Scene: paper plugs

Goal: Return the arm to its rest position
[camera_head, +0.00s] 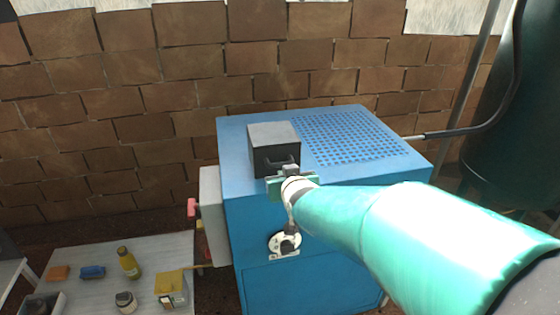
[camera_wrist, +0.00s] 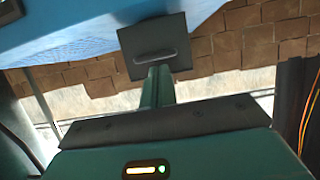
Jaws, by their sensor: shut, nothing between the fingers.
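My arm reaches from the lower right of the head view toward a blue machine cabinet (camera_head: 350,170). My gripper (camera_head: 288,172) is at its end, in front of a dark grey box with a handle (camera_head: 273,140) that sits on the cabinet's top. In the wrist view my gripper's fingers (camera_wrist: 158,72) are together and empty. They point at the dark box face with its handle (camera_wrist: 155,52). I cannot tell whether the fingertips touch the box. A round dial or fitting (camera_head: 286,243) on the cabinet front is partly hidden behind the gripper's end.
A low table (camera_head: 75,262) at the lower left holds a yellow bottle (camera_head: 129,263), a yellow box (camera_head: 171,289), a jar (camera_head: 125,302) and small blocks. A brick wall (camera_head: 120,110) stands behind. A dark green tank (camera_head: 515,130) and a pipe are at the right.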

